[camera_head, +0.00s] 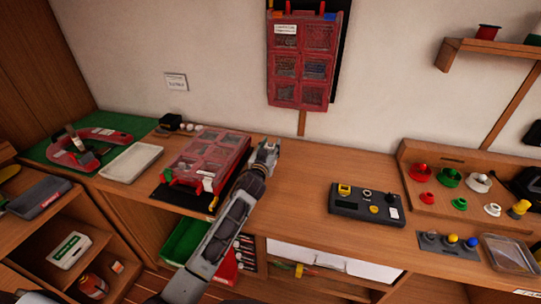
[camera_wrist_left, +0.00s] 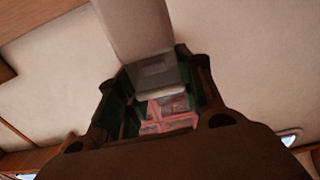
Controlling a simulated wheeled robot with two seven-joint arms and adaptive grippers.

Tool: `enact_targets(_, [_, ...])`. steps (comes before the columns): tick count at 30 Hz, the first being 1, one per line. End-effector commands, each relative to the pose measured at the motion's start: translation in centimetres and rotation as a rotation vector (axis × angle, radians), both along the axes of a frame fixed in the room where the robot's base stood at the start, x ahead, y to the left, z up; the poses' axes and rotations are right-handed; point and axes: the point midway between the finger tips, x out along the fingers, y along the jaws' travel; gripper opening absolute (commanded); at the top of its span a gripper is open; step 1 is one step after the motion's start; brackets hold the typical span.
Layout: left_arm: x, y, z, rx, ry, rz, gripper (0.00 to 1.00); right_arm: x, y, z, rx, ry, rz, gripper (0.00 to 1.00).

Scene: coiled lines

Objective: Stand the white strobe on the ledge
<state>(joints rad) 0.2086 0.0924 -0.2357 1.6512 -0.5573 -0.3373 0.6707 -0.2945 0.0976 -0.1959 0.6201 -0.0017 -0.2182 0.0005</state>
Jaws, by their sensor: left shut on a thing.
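My left gripper (camera_head: 270,152) is raised over the workbench, just right of the red compartment case. In the left wrist view its fingers (camera_wrist_left: 155,98) are shut on a pale block with a greyish lower part, which looks like the white strobe (camera_wrist_left: 135,30); its far end runs out of the picture. In the head view the held thing is too small to make out. A wooden wall shelf (camera_head: 500,48), which may be the ledge, is at the upper right with a red item on it. My right gripper is not in view.
A red compartment case (camera_head: 213,150) lies on the bench (camera_head: 300,175). A dark control box (camera_head: 365,203) stands right of my arm. A wooden rack (camera_head: 415,160) holds several red, green and white pieces. A red pouched panel (camera_head: 303,60) hangs on the wall.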

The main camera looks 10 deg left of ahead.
Motion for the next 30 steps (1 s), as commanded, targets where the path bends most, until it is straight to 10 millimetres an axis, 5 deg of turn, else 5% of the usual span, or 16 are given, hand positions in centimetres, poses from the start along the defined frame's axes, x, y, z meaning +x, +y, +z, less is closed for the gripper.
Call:
enact_targets(17, [0.0, -0.1, -3.6, -0.001, 0.0, 0.0, 0.11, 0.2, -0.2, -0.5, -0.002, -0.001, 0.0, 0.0])
enact_targets(30, [0.0, 0.0, -3.9, 0.0, 0.0, -0.001, 0.11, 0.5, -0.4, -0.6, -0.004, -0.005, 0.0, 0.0])
